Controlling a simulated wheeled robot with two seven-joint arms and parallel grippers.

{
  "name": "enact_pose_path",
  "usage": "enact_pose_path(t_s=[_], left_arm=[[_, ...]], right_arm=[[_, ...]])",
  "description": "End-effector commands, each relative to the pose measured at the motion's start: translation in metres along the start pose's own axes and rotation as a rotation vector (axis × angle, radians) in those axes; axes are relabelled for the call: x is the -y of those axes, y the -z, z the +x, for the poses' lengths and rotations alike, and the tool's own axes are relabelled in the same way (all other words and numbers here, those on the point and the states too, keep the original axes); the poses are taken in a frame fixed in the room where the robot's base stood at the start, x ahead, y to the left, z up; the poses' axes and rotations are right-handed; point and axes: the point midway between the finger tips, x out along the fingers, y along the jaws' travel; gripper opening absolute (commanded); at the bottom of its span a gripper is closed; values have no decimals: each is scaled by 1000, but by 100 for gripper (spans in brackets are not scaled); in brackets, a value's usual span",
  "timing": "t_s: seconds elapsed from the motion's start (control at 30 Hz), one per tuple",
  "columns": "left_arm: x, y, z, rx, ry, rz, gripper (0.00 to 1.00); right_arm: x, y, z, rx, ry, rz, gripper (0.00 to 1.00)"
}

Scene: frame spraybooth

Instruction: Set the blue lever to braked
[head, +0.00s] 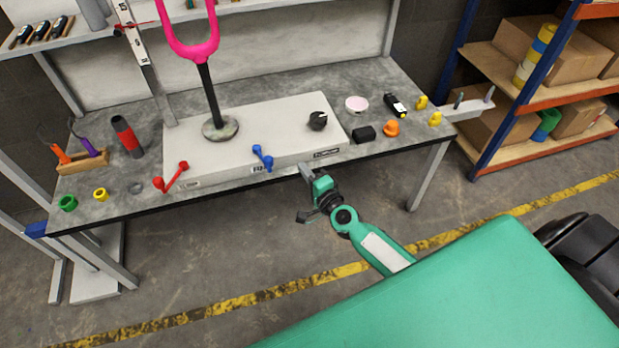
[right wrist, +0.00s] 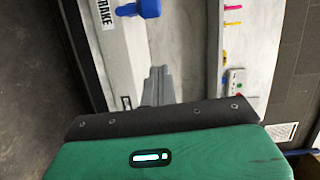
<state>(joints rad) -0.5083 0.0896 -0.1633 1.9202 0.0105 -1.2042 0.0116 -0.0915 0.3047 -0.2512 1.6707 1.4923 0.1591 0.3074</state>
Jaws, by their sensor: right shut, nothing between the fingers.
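The blue lever (head: 263,157) is mounted on the front of a light grey panel box (head: 240,130) on the workbench. A label sits below it; in the right wrist view the blue lever (right wrist: 148,8) shows at the top edge, partly cut off, beside a label reading "BRAKE". My right gripper (head: 305,170) is at the bench's front edge, to the right of the blue lever and apart from it. In the right wrist view its fingers (right wrist: 158,85) are shut together and empty. My left gripper is not in view.
A red lever (head: 170,177) sits left on the same box, and a black knob (head: 318,120) sits right. A pink fork on a post (head: 207,90) rises behind. Tape rolls, an orange part (head: 392,128) and a black block (head: 364,134) lie on the bench (head: 400,82).

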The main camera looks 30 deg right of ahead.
Motion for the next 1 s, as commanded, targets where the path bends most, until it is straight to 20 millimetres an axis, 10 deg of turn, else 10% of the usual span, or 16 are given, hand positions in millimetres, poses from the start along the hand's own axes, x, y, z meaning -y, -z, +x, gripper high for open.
enact_pose_path(t_s=[0.3,1.0], left_arm=[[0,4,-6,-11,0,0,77],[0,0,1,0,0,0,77]], right_arm=[[0,-4,53,1,1,0,0],[0,-39,59,-1,0,-1,0]])
